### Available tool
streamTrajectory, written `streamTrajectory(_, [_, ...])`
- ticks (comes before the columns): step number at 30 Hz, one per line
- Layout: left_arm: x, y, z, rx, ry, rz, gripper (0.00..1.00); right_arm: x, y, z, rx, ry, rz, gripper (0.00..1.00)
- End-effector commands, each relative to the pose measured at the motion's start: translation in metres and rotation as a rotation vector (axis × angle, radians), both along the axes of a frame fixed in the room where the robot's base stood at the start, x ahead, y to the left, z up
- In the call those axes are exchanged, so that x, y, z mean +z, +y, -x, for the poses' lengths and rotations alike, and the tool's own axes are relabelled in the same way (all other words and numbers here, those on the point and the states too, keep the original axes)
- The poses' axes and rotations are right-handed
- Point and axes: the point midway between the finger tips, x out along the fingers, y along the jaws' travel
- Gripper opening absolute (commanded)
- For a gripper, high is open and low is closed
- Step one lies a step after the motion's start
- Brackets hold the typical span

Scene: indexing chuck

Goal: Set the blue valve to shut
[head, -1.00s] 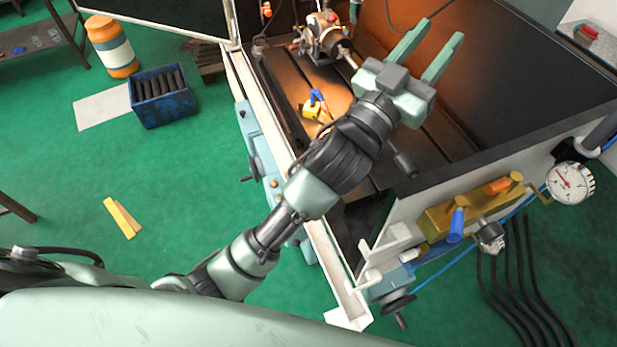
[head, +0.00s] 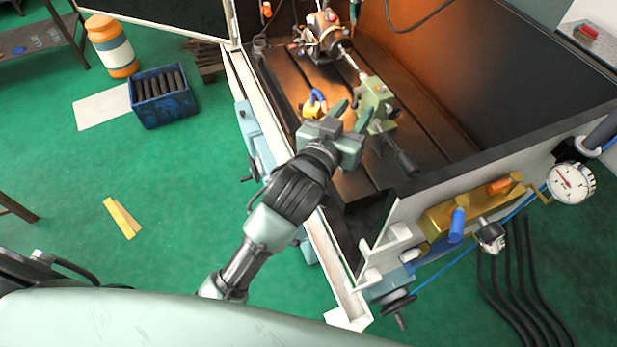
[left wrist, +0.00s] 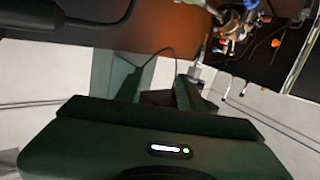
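The blue valve handle (head: 457,225) is on the brass manifold block (head: 437,221) at the front right of the machine in the head view. It points across the block, toward the picture's bottom. My left gripper (head: 351,115) is over the machine bed, up and left of the blue handle and well apart from it. Its two fingers are spread with nothing between them, as the left wrist view (left wrist: 157,92) also shows. I cannot make out the blue valve in the left wrist view. My right gripper is not in view.
A pressure gauge (head: 571,183) stands to the right. The indexing chuck (head: 325,38) and a green tailstock (head: 374,101) sit on the bed. A handwheel (head: 398,303) sticks out below the block.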

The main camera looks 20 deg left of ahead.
Motion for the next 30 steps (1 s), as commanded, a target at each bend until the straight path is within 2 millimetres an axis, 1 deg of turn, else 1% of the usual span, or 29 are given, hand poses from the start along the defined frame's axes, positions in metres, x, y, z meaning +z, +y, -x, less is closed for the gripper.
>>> streamTrajectory(1, [-0.01, 0.005, 0.003, 0.008, 0.028, -0.007, 0.39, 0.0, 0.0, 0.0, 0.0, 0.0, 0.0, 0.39])
streamTrajectory(3, [-0.022, 0.01, 0.007, 0.016, 0.065, -0.016, 0.39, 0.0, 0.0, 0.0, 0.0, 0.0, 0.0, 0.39])
streamTrajectory(14, [-0.084, 0.039, 0.031, 0.055, 0.25, -0.073, 0.39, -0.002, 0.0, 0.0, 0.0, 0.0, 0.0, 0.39])
streamTrajectory(21, [-0.123, 0.055, 0.051, 0.068, 0.368, -0.111, 0.39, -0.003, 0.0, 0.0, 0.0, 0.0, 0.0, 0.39])
streamTrajectory(27, [-0.146, 0.065, 0.065, 0.073, 0.438, -0.134, 0.39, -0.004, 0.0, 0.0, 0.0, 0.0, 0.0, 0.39])
streamTrajectory(30, [-0.151, 0.068, 0.069, 0.074, 0.458, -0.14, 0.39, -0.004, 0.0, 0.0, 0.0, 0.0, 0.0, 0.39])
